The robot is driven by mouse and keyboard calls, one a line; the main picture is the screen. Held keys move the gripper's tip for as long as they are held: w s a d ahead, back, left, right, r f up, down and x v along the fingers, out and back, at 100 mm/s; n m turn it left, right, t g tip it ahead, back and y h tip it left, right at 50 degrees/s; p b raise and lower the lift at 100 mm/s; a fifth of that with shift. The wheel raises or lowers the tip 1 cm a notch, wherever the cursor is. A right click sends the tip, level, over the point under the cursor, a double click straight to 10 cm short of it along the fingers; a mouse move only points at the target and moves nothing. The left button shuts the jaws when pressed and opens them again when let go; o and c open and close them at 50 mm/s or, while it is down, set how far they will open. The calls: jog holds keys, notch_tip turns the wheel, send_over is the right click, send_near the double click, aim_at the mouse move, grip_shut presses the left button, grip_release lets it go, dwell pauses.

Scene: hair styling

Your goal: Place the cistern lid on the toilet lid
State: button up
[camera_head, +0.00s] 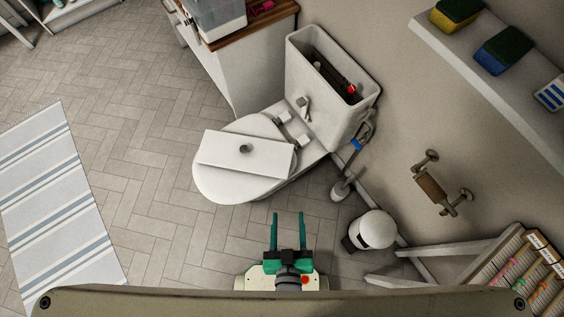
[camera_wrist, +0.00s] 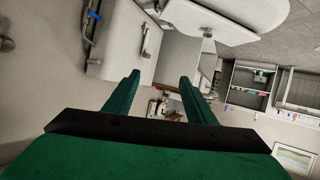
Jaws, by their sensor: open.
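The cistern lid (camera_head: 246,154), a white rectangular slab with a grey round button in its middle, lies flat on the closed toilet lid (camera_head: 212,186). The cistern (camera_head: 326,85) behind it is open at the top, with dark fittings and a red part showing inside. My gripper (camera_head: 288,214) is open and empty, in front of the toilet and apart from the cistern lid. In the wrist view, my gripper (camera_wrist: 158,78) has its two green fingers spread with nothing between them; white toilet parts show at the top.
A cabinet (camera_head: 243,60) with a wooden top stands beside the cistern. A toilet brush (camera_head: 341,189) and a white bin (camera_head: 374,230) stand to the right. A striped rug (camera_head: 58,200) lies at left, with clear floor between it and the toilet.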

notch_tip(320, 180, up, 11)
jog(key=s+a+m+t, duration=0.1)
jog(key=s+t, duration=0.1)
jog(key=shift+s+a, duration=0.35)
jog(key=shift+a, duration=0.05)
jog(key=shift+f, duration=0.1)
dwell(0.6)
